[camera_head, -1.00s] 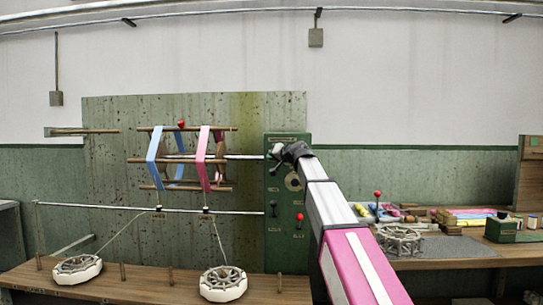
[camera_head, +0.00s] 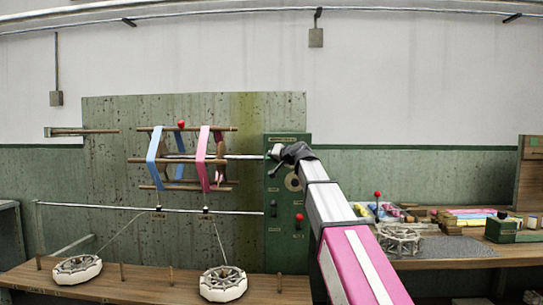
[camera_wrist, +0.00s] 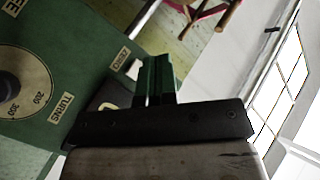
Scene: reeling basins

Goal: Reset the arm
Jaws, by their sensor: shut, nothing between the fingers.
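My arm reaches up from the lower right in the head view, and my gripper (camera_head: 274,153) is at the upper part of the green control panel (camera_head: 287,225). In the wrist view my gripper (camera_wrist: 157,62) shows its fingers together with nothing held. The green panel (camera_wrist: 60,60) is on the left of that view, with a round dial (camera_wrist: 22,80) marked "200" and "300" and labels reading "TURNS" and "ZERO". Part of the panel is hidden behind my gripper.
A reel (camera_head: 182,158) with a blue and a pink band is left of the panel. Two white basins (camera_head: 77,269) and (camera_head: 223,283) stand on the front bench (camera_head: 150,286). A right-hand table (camera_head: 450,262) holds a grey wheel-like rack (camera_head: 399,239) and coloured bundles.

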